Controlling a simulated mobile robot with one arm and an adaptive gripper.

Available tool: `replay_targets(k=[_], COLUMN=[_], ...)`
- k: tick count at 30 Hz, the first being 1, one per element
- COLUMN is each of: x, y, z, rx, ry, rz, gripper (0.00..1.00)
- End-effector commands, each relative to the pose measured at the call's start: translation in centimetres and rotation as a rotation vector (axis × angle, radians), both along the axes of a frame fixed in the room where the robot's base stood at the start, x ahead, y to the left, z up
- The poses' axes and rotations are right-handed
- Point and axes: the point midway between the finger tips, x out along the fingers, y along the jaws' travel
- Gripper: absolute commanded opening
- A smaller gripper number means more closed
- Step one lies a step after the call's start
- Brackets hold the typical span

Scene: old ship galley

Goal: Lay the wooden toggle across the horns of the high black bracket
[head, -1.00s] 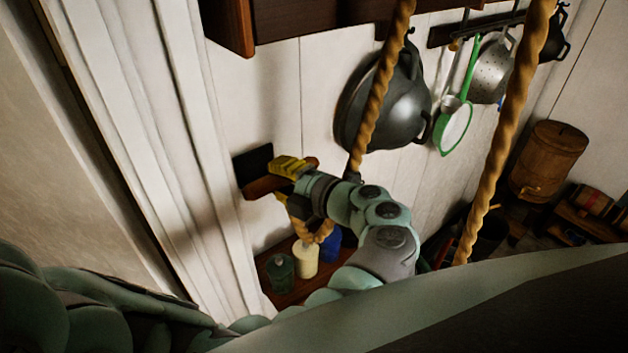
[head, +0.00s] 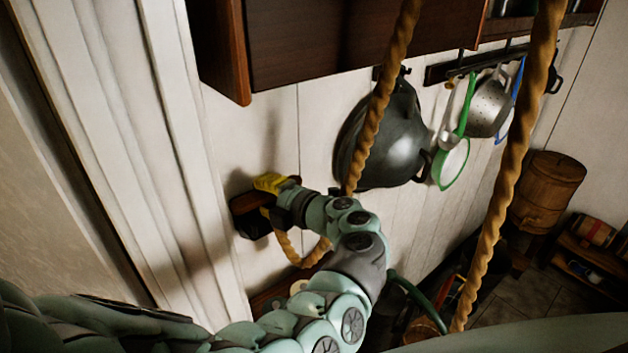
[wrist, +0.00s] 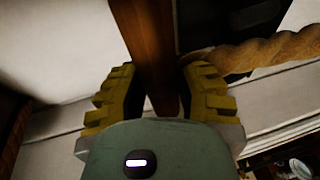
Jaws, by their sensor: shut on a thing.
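The wooden toggle (head: 249,202) is a short dark brown bar at the wall left of the hanging pans. My gripper (head: 270,184), with yellow ridged fingers, is shut on it. The wrist view shows the toggle (wrist: 150,45) running up between the two fingers. The black bracket (head: 256,226) is on the wall just below the toggle, partly covered by it and the gripper; its dark body is beside the toggle in the wrist view (wrist: 230,22). Its horns are not clear, and I cannot tell whether the toggle touches them. A rope (head: 292,255) loops below my gripper.
A dark wooden cabinet (head: 350,45) overhangs above. A thick rope (head: 383,90) hangs right of my gripper, before a dark wok (head: 400,140). Another rope (head: 505,165) hangs farther right. White door trim (head: 165,150) stands to the left.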

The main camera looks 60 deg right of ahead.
Motion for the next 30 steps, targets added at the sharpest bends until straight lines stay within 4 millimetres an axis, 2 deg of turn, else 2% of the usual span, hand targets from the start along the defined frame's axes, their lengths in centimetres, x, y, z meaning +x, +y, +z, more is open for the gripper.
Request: replay_targets(k=[14,15,21,30], x=[4.4,4.3,4.3,4.3], y=[-1.3,-1.3,-1.2,-1.3], z=[-0.6,-1.5,-3.2,-4.3], rx=[-0.002,-0.001,-0.001,-0.002], ry=[-0.001,0.001,0.0,-0.001], rz=[0.002,0.002,0.003,0.002], gripper=[0.0,0.0,0.0,0.0])
